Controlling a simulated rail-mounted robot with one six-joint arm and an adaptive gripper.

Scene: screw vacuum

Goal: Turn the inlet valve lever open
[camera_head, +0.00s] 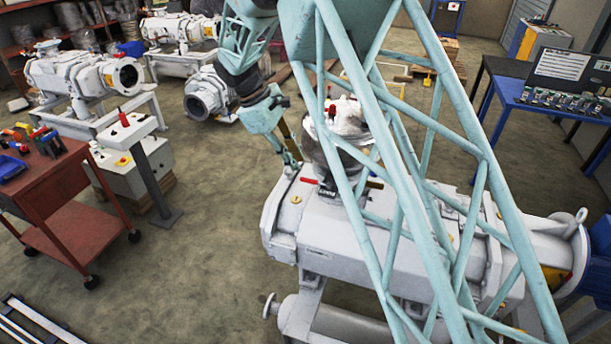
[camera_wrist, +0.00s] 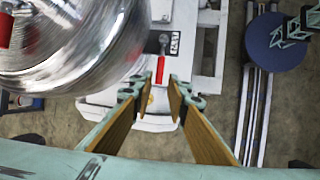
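A red lever handle (camera_wrist: 159,70) shows in the wrist view, just beyond and between the fingertips of my gripper (camera_wrist: 156,94). Its far end meets a small dark fitting on the white pump housing. My gripper is open, with brown pads on both fingers and nothing held between them; contact with the lever cannot be told. In the head view a small red handle (camera_head: 308,180) lies on top of the white vacuum pump (camera_head: 330,228), just below my gripper (camera_head: 291,160), which points down. The shiny metal vessel (camera_wrist: 75,45) stands left of the lever in the wrist view.
A red tool cart (camera_head: 60,190), a control box on a post (camera_head: 127,130) and other pumps (camera_head: 85,75) stand to the left. A blue bench (camera_head: 560,100) is at the right. My lattice arm hides part of the pump.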

